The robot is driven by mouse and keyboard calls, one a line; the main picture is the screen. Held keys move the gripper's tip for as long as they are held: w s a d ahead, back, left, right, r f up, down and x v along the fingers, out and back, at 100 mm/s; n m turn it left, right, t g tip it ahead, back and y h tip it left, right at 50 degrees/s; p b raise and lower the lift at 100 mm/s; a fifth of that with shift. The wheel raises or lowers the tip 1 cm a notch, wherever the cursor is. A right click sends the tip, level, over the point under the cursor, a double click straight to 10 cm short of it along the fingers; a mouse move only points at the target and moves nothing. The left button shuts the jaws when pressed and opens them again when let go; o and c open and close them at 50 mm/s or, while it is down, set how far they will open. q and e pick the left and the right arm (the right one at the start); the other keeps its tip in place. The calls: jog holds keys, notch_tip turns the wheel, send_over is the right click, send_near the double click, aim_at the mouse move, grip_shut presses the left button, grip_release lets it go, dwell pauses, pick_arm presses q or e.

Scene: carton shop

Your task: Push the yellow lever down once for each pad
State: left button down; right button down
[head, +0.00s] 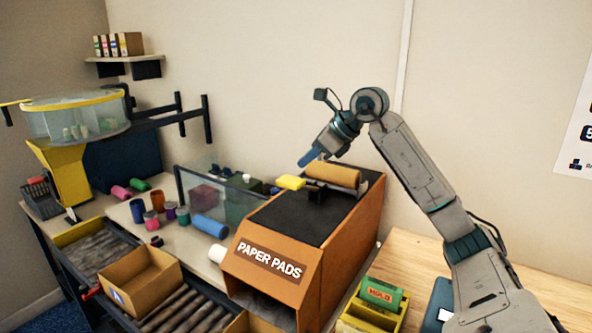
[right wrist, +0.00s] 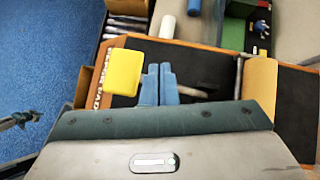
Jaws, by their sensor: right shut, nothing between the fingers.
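The yellow lever (head: 290,182) shows as a flat yellow paddle on the dark top of the orange PAPER PADS dispenser (head: 330,260). In the right wrist view the yellow paddle (right wrist: 122,72) is just left of my fingertips. My right gripper (head: 306,158) is shut and empty, pointing down and left above the dispenser top, a little above and right of the paddle. The blue fingers lie side by side in the right wrist view (right wrist: 158,84). I see no pad. An open brown carton (head: 140,278) sits on the roller track in front. The dispenser's inside is dark.
A tan roll (head: 332,174) lies on the dispenser top near my gripper. A glass-sided bin (head: 215,195) stands behind. Several coloured rolls lie on the bench, including a blue one (head: 210,226). A yellow holder (head: 372,315) stands at the front right.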

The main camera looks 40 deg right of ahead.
jog(key=shift+w+d+r+p, duration=0.1)
jog(key=shift+d+r+p, duration=0.25)
jog(key=shift+r+p, duration=0.25)
jog(key=shift+w+d+r+p, duration=0.1)
jog(key=shift+d+r+p, duration=0.25)
jog(key=shift+r, duration=0.3)
jog(key=shift+a, duration=0.1)
